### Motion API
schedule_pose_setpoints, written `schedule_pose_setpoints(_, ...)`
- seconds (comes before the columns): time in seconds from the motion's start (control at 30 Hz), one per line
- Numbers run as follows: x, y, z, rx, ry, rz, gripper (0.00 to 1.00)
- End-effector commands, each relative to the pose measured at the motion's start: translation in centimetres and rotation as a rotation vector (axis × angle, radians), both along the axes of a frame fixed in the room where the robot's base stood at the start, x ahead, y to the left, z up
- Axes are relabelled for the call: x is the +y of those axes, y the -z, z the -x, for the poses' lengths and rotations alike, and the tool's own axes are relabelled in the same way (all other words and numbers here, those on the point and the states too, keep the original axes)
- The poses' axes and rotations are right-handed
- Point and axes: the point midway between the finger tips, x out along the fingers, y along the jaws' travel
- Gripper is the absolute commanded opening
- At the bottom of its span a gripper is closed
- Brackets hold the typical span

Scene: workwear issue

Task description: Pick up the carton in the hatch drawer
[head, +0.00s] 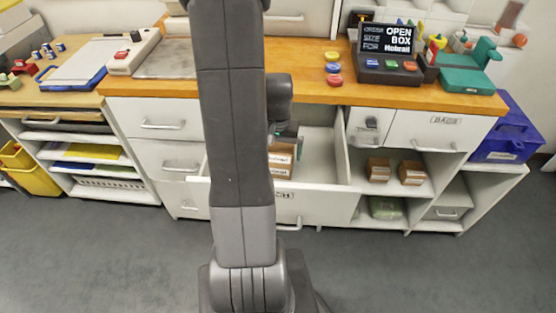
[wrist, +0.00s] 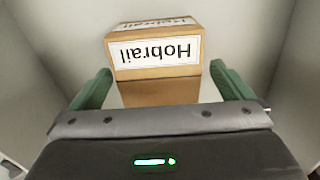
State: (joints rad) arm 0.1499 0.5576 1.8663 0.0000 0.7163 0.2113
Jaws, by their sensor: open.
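The hatch drawer (head: 325,155) is pulled open below the counter, and its front label is partly hidden by my arm. A brown carton (head: 281,158) with white labels lies in it, partly hidden by my arm. In the wrist view the carton (wrist: 155,52) shows labels reading "Hobrail" upside down. A plain brown surface shows below its label; I cannot tell if it is the same carton. My gripper (wrist: 160,76) is open, its green fingers either side of the carton's near part, with gaps visible. In the head view the gripper (head: 287,131) is mostly hidden behind my arm.
A screen (head: 387,40) reads "OPEN BOX SIZE FOR Hobrail". Two small cartons (head: 378,170) (head: 412,173) stand on a shelf right of the drawer. Pale drawer walls (wrist: 35,60) rise around my gripper. A blue crate (head: 508,130) stands far right.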

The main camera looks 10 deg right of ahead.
Motion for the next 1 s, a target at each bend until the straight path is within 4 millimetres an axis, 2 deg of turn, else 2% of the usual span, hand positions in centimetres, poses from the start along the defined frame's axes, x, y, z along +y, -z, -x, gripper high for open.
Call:
schedule_pose_setpoints(0.1, -0.1, 2.0, 0.3, 0.007, 0.001, -0.002, 1.00)
schedule_pose_setpoints(0.23, -0.1, 3.6, 0.3, 0.004, 0.000, 0.000, 1.00)
schedule_pose_setpoints(0.57, -0.1, 4.3, 0.2, 0.001, 0.000, 0.000, 1.00)
schedule_pose_setpoints(0.83, -0.1, 4.2, 0.2, 0.001, 0.000, 0.000, 0.53)
schedule_pose_setpoints(1.0, -0.1, 4.2, 0.2, 0.001, 0.000, 0.000, 0.53)
